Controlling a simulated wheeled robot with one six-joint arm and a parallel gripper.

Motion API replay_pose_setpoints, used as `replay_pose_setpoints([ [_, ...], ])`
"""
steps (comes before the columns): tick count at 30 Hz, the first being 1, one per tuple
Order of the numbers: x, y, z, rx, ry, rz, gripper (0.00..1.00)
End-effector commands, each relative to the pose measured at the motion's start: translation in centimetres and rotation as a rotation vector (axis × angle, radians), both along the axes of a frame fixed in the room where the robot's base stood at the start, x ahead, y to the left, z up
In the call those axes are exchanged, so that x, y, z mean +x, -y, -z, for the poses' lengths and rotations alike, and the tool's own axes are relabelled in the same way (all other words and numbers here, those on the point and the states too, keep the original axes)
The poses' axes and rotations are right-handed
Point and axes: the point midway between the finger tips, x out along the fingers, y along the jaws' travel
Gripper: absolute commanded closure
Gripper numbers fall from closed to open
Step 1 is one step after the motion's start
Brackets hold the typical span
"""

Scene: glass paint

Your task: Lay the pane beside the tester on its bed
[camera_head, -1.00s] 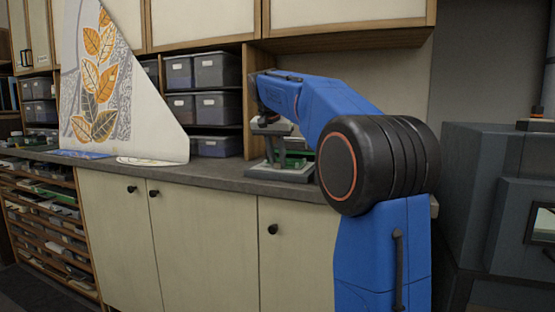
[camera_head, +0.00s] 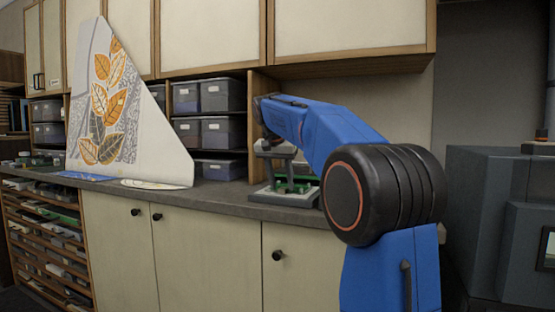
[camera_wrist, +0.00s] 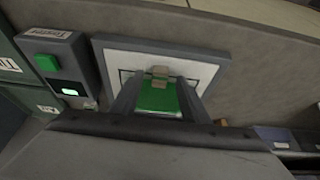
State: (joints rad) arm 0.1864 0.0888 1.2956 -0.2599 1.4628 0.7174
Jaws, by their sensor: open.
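A green pane (camera_wrist: 160,98) shows between my fingers in the wrist view, over a white bed (camera_wrist: 208,72) with a dark grey frame. Small tan blocks show at its far end. Dark marks show on the bed on both sides of the pane. My gripper (camera_wrist: 160,88) is open, with one finger on each side of the pane; I cannot tell whether they touch it. The grey tester housing (camera_wrist: 60,65), with a green button and lit display, stands left of the bed.
The grey counter (camera_head: 225,195) runs along the cabinets. A tall leaf-patterned panel (camera_head: 150,140) leans at the left. Grey bins (camera_head: 222,95) fill the shelves behind. Dark containers (camera_wrist: 275,138) show at the wrist view's lower right.

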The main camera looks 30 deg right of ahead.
Motion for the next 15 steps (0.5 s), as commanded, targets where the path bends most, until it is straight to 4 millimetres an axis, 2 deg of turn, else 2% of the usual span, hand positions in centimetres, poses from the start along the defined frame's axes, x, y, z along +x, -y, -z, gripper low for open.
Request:
replay_pose_setpoints([
  [15, -2.2, -3.1, -9.3, -0.001, 0.005, -0.002, 0.58],
])
